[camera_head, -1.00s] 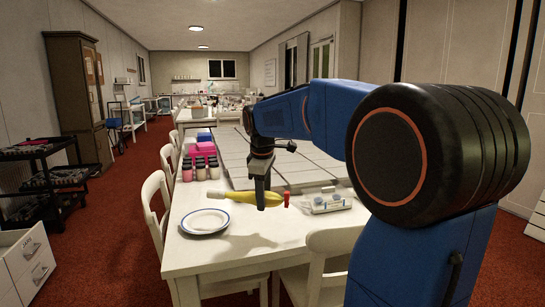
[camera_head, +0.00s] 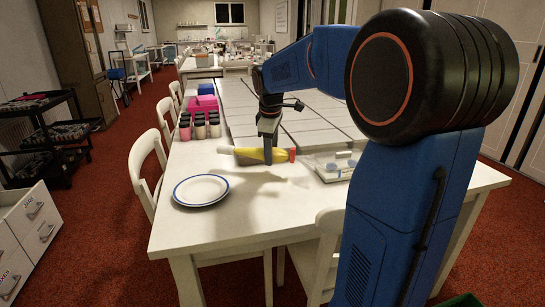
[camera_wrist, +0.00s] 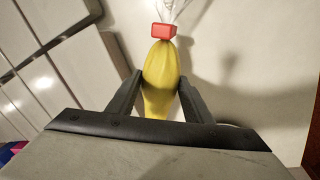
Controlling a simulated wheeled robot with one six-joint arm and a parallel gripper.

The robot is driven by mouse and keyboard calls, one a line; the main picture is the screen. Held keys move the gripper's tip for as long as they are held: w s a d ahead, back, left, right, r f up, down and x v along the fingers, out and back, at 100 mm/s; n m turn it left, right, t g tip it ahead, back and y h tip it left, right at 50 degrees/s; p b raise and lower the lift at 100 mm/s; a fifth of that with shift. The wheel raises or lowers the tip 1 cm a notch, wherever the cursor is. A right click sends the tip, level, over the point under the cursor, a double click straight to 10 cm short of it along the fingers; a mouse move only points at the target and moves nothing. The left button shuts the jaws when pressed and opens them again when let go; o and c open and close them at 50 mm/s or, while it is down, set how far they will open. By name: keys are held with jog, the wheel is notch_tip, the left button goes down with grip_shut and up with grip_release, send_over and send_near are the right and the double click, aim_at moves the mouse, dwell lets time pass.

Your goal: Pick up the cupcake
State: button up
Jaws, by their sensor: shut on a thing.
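I see no cupcake that I can make out in either view. My gripper (camera_head: 268,153) is shut on a yellow piping bag (camera_head: 250,156) with a pale tip at the left and a red clip at the right. In the wrist view the yellow bag (camera_wrist: 161,72) lies between the two dark fingers, with its red clip (camera_wrist: 164,30) and clear plastic beyond. The bag lies roughly level; a shadow shows on the table below it, and it seems to be above the surface. The fingers hide part of its middle.
A blue-rimmed white plate (camera_head: 201,190) is at the front left of the white table (camera_head: 225,228). A tray (camera_head: 334,166) is right of the bag. Several jars (camera_head: 199,128) and a pink box (camera_head: 204,104) stand behind left. White chairs (camera_head: 150,150) line the table.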

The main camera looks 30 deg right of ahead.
jog(key=shift+s+a+x, duration=0.1)
jog(key=shift+s+x, duration=0.05)
jog(key=shift+x, duration=0.6)
jog(key=shift+s+a+x, duration=0.1)
jog(key=shift+s+x, duration=0.05)
jog(key=shift+x, duration=0.6)
jog(key=shift+s+a+x, duration=0.1)
jog(key=shift+s+x, duration=0.05)
jog(key=shift+x, duration=0.6)
jog(key=shift+f, duration=0.1)
jog(key=o, duration=0.8)
jog(key=shift+f, duration=0.1)
jog(key=o, duration=0.5)
